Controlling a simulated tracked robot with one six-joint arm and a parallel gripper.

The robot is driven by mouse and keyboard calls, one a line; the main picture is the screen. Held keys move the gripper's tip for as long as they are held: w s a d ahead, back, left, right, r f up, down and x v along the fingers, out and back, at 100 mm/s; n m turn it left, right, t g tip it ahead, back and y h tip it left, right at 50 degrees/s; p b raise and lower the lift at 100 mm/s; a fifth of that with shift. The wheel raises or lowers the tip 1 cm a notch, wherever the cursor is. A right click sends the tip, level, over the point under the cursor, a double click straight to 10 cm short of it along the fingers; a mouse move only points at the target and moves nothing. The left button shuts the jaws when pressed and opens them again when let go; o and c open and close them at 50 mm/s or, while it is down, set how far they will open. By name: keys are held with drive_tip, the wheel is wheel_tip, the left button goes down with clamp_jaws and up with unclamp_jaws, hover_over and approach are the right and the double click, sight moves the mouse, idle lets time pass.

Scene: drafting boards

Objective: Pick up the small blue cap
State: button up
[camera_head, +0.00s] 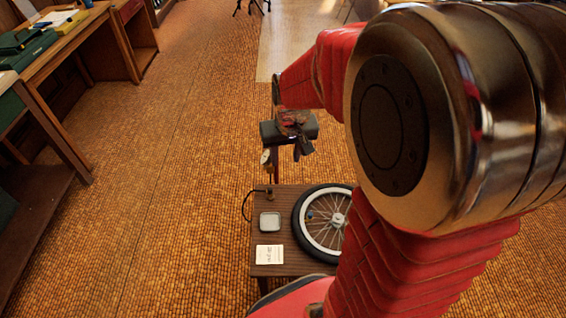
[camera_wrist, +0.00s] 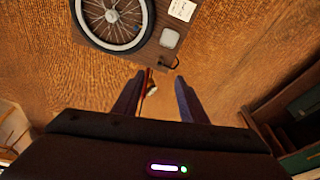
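A tiny blue spot (camera_head: 310,214), perhaps the small blue cap, shows at the left side of the spoked wheel (camera_head: 347,222). It is too small to make out its shape.
A grey square dish (camera_head: 270,221) and a paper note (camera_head: 269,254) lie left of the wheel. A thin post with a pale hanging piece (camera_head: 265,157) stands at the table's far edge, close to my gripper. Desks (camera_head: 75,45) line the left; open floor lies between.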

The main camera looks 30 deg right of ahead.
drive_tip(key=d+f+m+g, duration=0.1)
drive_tip(key=d+f, duration=0.3)
drive_tip(key=f, duration=0.5)
drive_tip(key=w+d+f+g, duration=0.1)
drive_tip(key=d+f, duration=0.3)
drive_tip(key=f, duration=0.5)
drive_tip(key=d+f+m, duration=0.1)
drive_tip(key=d+f, duration=0.3)
drive_tip(key=f, duration=0.4)
drive_tip(key=shift+w+f+m+g+y, duration=0.3)
drive_tip(key=shift+w+f+g, duration=0.1)
hover_over(310, 214)
drive_tip(key=shift+f, duration=4.3)
drive_tip(key=shift+f, duration=2.6)
drive_tip(key=shift+c, duration=0.4)
